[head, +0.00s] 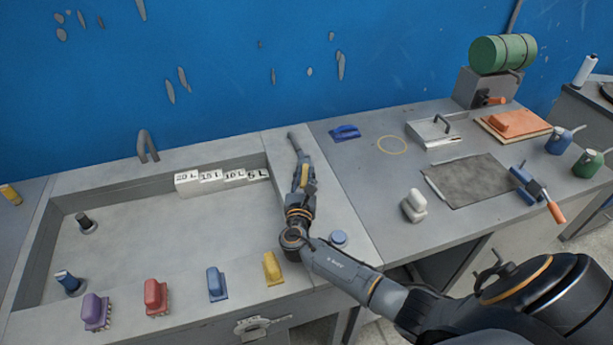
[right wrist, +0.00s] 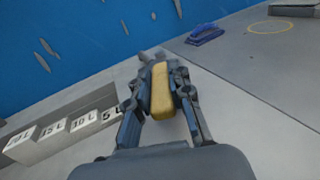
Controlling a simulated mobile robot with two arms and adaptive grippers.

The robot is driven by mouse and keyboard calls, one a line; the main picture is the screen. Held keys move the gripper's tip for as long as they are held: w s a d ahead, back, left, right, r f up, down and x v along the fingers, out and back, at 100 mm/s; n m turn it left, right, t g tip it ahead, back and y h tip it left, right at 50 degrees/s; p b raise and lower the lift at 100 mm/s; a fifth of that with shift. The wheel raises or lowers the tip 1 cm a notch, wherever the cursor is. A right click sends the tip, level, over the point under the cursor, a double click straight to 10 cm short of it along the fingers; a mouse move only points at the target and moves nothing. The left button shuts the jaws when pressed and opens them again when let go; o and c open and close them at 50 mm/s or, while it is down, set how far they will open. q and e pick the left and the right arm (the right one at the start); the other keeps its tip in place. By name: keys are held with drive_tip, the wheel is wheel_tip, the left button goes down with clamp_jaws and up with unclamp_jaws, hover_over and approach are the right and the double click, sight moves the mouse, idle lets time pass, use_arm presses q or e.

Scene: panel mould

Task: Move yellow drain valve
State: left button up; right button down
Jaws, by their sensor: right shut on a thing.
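A long, rounded yellow piece, the yellow drain valve (right wrist: 161,90), sits between the fingers of my right gripper (right wrist: 162,108) in the right wrist view. In the head view this yellow valve (head: 304,174) shows as a narrow strip between the fingers. My right gripper (head: 301,185) is shut on it, over the grey strip of counter just right of the basin. A grey part shows beyond the yellow piece; I cannot tell whether it belongs to the valve. The fingers hide the valve's sides. My left gripper is out of view.
The basin (head: 150,205) holds white volume-marked blocks (head: 222,180). Purple, red, blue and yellow brushes (head: 272,268) line its front edge. A blue wall stands behind.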

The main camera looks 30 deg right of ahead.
sight(304, 175)
drive_tip(key=shift+r, duration=0.1)
drive_tip(key=c, duration=1.2)
unclamp_jaws()
drive_tip(key=shift+w, duration=0.1)
wheel_tip(304, 175, up, 10)
drive_tip(key=shift+f, duration=0.1)
